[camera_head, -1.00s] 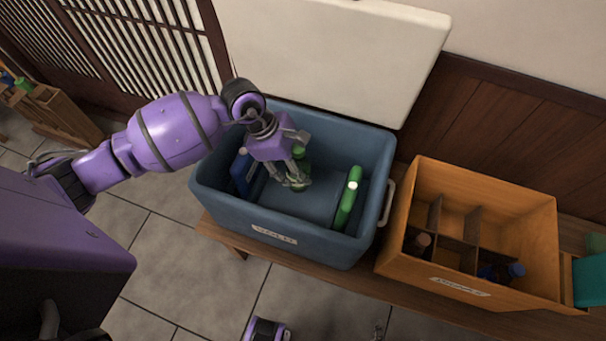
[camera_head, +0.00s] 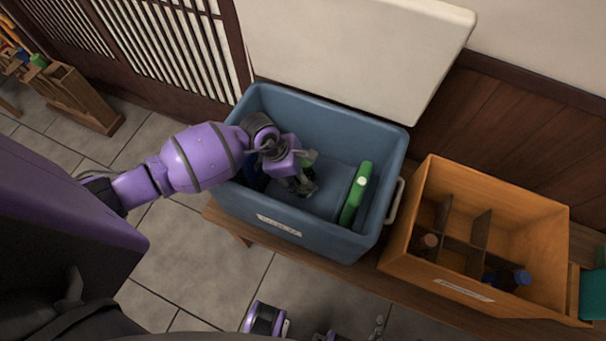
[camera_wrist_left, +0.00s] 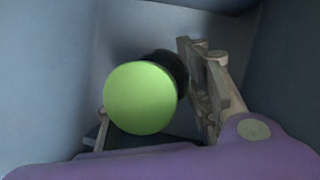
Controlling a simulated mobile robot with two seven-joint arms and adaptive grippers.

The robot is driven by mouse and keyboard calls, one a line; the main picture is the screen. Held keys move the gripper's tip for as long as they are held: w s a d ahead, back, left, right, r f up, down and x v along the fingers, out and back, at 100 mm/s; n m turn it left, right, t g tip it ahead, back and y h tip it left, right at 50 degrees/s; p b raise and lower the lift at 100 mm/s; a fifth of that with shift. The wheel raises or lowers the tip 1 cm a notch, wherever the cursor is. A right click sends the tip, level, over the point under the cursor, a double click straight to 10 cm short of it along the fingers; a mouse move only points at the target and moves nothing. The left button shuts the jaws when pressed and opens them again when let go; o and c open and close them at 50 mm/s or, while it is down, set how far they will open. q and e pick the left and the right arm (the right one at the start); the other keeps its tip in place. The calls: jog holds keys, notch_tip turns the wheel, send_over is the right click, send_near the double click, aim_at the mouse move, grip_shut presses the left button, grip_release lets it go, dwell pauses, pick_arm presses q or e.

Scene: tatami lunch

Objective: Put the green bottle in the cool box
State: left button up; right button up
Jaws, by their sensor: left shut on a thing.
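The blue cool box (camera_head: 395,150) stands open on a wooden bench. My left gripper (camera_head: 304,188) is down inside it, shut on the green bottle (camera_head: 309,158). In the head view the gripper covers most of the bottle. In the left wrist view the bottle's round light-green top (camera_wrist_left: 140,98) shows between the fingers (camera_wrist_left: 160,105), with the box walls around it. I cannot tell whether the bottle touches the box floor. Parts of my right arm show at the bottom edge of the head view; its jaws are too cut off to read.
A flat green item with a white spot (camera_head: 356,192) leans at the box's right side. A dark blue item (camera_head: 254,178) is at its left, partly hidden. The raised white lid (camera_head: 350,50) is behind. A divided wooden crate (camera_head: 540,208) holding bottles stands to the right.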

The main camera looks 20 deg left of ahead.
pick_arm(q)
jog(key=o, duration=1.5)
jog(key=p+v, duration=0.1)
jog(key=v, duration=1.1)
jog(key=shift+r, duration=0.1)
